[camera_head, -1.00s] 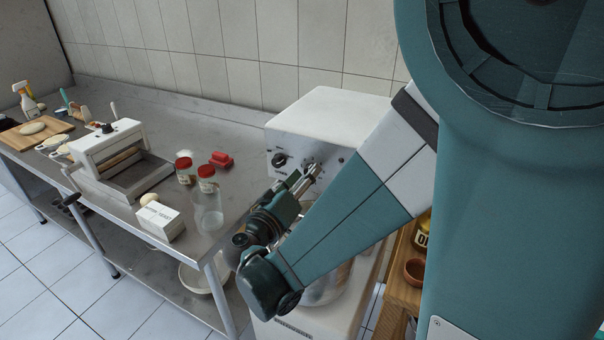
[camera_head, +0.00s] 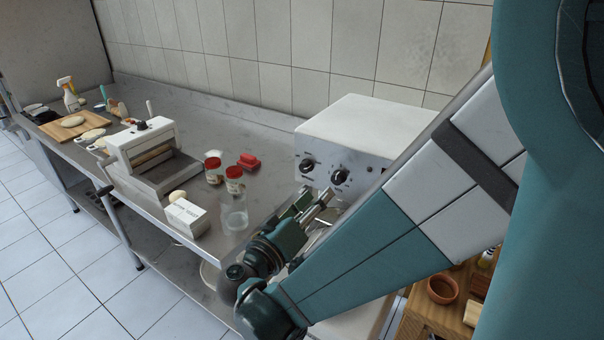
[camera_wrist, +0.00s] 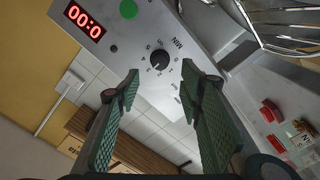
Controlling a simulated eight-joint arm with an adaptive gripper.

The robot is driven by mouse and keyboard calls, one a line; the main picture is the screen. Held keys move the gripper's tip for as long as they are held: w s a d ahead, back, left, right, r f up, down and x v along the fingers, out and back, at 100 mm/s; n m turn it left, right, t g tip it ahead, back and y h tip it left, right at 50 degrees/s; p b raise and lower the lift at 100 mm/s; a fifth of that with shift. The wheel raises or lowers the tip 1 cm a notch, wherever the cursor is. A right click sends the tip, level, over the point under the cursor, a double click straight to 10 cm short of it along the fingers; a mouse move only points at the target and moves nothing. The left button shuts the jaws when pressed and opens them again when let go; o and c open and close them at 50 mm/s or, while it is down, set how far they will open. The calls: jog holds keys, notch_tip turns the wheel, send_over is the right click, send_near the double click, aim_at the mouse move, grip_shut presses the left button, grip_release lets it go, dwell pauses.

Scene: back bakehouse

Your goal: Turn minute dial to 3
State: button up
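The minute dial (camera_wrist: 159,60) is a small black knob on the pale panel, with printed digits around it and "MIN" beside it in the wrist view. A light pointer mark seems to show, but I cannot read which digit it meets. My gripper (camera_wrist: 160,72) is open, its two green fingers apart, and the dial shows in the gap beyond the tips, with nothing held. In the head view my gripper (camera_head: 327,197) is just below the right-hand of two black knobs (camera_head: 340,176) on the white machine (camera_head: 350,125); contact is not visible.
The wrist view shows a red timer display (camera_wrist: 84,21), a green button (camera_wrist: 128,9) and a wire whisk (camera_wrist: 285,35). On the steel bench (camera_head: 260,115) stand red-lidded jars (camera_head: 214,172), a white box (camera_head: 187,218) and a dough roller machine (camera_head: 150,160). A wooden bowl (camera_head: 442,290) is at lower right.

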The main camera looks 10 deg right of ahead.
jog(key=shift+v, duration=1.4)
jog(key=shift+d, duration=0.15)
jog(key=s+d+f+n+g+y+p, duration=0.1)
jog(key=s+d+f+g+y, duration=0.2)
jog(key=d, duration=0.2)
jog(key=s+d+f+g+y+p, duration=0.1)
jog(key=s+d+f+g+y, duration=0.1)
jog(key=s+d+g+y, duration=0.15)
jog(key=s+a+r+m+y+p, duration=0.1)
jog(key=s+a+r+y, duration=0.1)
jog(key=s+r+y, duration=0.2)
jog(key=shift+s+a+t+y, duration=0.35)
jog(key=shift+s+y, duration=0.8)
jog(key=shift+s, duration=1.1)
jog(key=shift+d, duration=0.1)
dwell(0.8)
